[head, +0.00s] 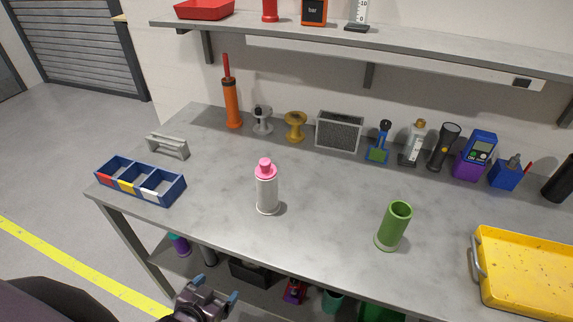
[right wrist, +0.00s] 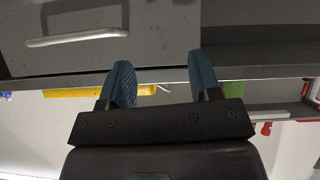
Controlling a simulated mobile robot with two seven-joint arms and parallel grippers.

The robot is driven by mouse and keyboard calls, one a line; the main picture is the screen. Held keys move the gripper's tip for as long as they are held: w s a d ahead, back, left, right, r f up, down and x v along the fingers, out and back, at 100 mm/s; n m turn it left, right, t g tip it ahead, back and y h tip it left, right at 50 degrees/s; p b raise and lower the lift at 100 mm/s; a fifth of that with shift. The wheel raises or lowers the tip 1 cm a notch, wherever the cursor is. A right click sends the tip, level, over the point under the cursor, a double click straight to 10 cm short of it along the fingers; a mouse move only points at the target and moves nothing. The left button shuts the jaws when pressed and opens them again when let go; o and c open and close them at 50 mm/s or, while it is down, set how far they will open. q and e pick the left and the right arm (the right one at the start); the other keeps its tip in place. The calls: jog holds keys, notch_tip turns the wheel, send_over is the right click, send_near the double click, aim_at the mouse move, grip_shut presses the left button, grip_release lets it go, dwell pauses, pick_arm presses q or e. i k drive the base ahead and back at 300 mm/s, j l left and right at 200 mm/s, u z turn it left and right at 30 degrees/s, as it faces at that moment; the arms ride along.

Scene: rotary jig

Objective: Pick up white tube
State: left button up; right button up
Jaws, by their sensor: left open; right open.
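A white tube (head: 267,195) stands upright on the grey workbench (head: 320,215), left of the middle in the head view. A pink top (head: 265,168) with a narrower neck shows above it; I cannot tell whether it is a cap or a separate thing set inside. My left gripper (head: 216,289) is open and empty near the bench's front edge, below and left of the white tube and apart from it. My right gripper shows only in the right wrist view (right wrist: 160,78), open, with nothing between its blue fingers.
A green tube (head: 394,226) stands to the right, and a yellow tray (head: 530,297) lies at the far right. A blue divided bin (head: 176,191) and a grey bracket (head: 168,147) sit at the left. Several tools line the back under a shelf (head: 420,54). Bench around the white tube is clear.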

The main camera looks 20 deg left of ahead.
aim_at(267, 204)
jog(key=j, duration=1.4)
